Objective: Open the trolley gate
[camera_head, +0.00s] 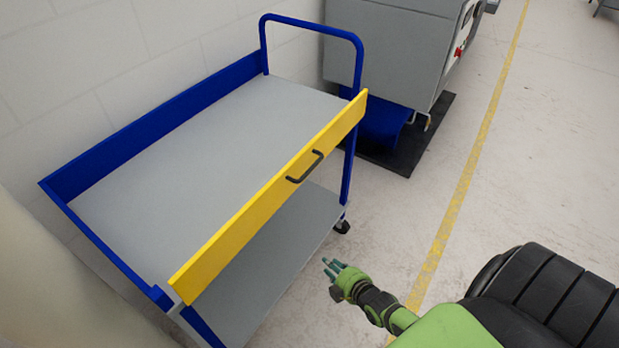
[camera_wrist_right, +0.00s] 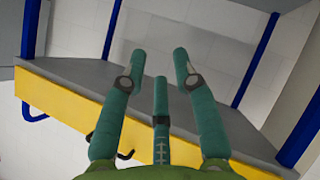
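The blue trolley with grey shelves stands by the wall in the head view. Its yellow gate (camera_head: 262,212) stands upright along the near long side of the top shelf (camera_head: 205,160). A black handle (camera_head: 305,167) sits on the gate's outer face. My right gripper (camera_head: 330,267) is in front of the gate, below and right of the handle, apart from both. In the right wrist view, its green fingers (camera_wrist_right: 160,66) are spread and empty. The yellow gate (camera_wrist_right: 65,103) lies beyond them, with the dark handle (camera_wrist_right: 124,155) partly hidden by a finger. My left gripper is not in view.
A blue push bar (camera_head: 312,27) rises at the trolley's far end. A grey machine (camera_head: 385,50) stands behind it on a black mat (camera_head: 412,155). The pale wall (camera_head: 120,50) is behind the trolley. The floor around the yellow line (camera_head: 460,190) is clear.

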